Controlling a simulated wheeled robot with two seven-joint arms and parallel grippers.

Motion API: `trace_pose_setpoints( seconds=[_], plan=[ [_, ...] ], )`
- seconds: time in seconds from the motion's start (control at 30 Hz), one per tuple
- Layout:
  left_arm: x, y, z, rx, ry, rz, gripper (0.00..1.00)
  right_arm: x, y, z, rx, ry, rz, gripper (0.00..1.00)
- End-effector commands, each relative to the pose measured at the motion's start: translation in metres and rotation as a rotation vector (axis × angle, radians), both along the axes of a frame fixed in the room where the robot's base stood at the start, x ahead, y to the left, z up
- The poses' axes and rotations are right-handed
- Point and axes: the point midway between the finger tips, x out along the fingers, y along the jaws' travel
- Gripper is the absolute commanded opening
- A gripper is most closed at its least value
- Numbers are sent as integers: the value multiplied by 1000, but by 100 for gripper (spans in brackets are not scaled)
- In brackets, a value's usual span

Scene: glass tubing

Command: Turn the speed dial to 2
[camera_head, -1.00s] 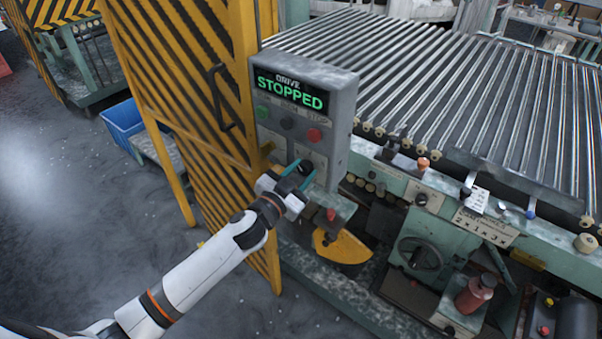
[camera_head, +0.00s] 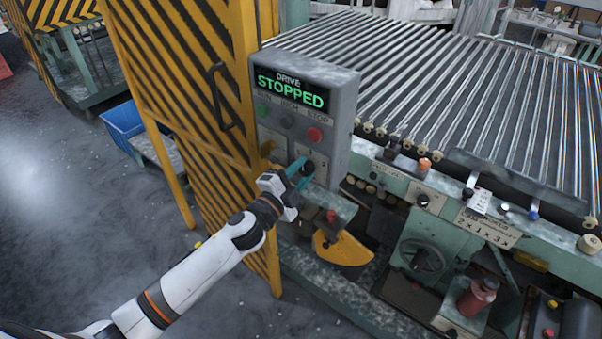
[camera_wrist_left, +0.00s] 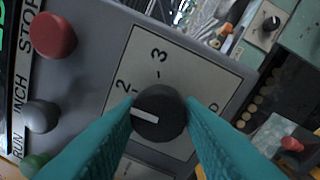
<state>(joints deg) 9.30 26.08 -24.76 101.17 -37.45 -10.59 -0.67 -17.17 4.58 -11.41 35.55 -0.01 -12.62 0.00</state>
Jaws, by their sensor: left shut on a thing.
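The speed dial is a round black knob (camera_wrist_left: 159,113) with a white pointer line, on a pale plate (camera_wrist_left: 180,70) marked with numbers. In the left wrist view the pointer aims left, a little below the 2 and its tick. The 3 and the 0 also show; the place of the 1 is hidden by a finger. My left gripper (camera_wrist_left: 159,108) has its teal fingers on both sides of the knob and is shut on it. In the head view the gripper (camera_head: 299,170) is at the knob (camera_head: 308,168) on the grey control box (camera_head: 343,130). My right gripper is not in view.
The box display (camera_head: 290,91) reads DRIVE STOPPED. A green button (camera_head: 262,111), a grey INCH button (camera_head: 287,122) and a red STOP button (camera_head: 314,135) sit above the dial. A yellow striped guard (camera_head: 190,80) stands left; rollers (camera_head: 460,90) lie to the right.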

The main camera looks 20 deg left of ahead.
Motion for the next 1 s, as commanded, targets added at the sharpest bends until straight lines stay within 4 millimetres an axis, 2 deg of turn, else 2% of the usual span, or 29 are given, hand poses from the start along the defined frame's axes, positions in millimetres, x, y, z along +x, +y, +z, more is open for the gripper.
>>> trace_pose_setpoints(
  seconds=[0.7, 0.73, 0.8, 0.83, 1.0],
  plan=[
    [0, 0, 0, 66, -24, -1, 11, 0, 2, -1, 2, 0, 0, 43],
    [0, 0, 0, 66, -24, -1, 39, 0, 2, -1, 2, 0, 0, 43],
    [0, 0, 0, 66, -24, -1, 50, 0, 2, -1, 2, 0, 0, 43],
    [0, 0, 0, 66, -24, -1, 55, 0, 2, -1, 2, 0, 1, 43],
    [0, 0, 0, 65, -23, 0, 56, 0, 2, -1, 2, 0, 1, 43]
  ],
)
